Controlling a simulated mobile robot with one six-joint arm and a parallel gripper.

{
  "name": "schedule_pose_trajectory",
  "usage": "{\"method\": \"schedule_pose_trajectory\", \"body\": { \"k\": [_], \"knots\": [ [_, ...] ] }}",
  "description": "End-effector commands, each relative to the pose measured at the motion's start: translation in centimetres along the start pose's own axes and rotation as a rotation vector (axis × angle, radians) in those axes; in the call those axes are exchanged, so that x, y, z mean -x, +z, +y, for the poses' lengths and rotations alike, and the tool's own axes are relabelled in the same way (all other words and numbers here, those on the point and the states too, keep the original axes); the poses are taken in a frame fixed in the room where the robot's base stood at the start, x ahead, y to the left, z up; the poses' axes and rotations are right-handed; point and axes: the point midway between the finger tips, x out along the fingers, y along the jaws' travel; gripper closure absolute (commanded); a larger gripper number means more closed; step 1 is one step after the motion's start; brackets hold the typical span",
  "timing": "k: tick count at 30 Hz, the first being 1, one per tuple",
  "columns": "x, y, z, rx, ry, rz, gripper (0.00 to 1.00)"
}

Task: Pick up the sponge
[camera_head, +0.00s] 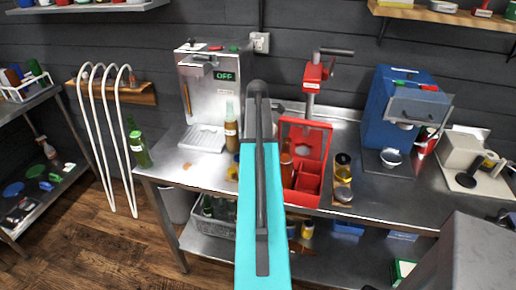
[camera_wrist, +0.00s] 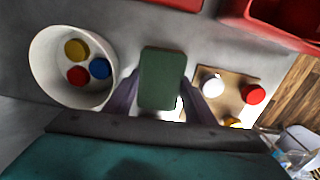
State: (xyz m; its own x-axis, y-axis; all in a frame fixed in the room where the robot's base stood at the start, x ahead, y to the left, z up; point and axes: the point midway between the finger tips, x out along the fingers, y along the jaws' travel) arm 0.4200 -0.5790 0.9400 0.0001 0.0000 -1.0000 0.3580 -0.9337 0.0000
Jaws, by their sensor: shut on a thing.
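The sponge (camera_wrist: 162,78) is a dark green block with rounded corners in the middle of the wrist view. My gripper (camera_wrist: 160,92) is shut on it, with one grey-purple finger on each side. I cannot tell how far the sponge is from the surface below. In the head view my turquoise arm hides both the gripper and the sponge.
A white bowl (camera_wrist: 34,70) holding yellow, red and blue caps is left of the gripper. A brown tray (camera_wrist: 218,109) with red and white caps is to the right. The red stand (camera_head: 318,135) and blue machine (camera_head: 385,115) stand on the steel bench (camera_head: 345,205).

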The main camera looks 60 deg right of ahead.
Motion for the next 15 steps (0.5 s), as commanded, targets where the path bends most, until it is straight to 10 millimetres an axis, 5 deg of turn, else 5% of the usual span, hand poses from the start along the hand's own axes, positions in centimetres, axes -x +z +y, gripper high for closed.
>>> {"method": "schedule_pose_trajectory", "body": {
  "k": [15],
  "knots": [
    [4.4, 0.0, 0.2, 0.0, 0.003, 0.001, 0.71]
  ]
}}
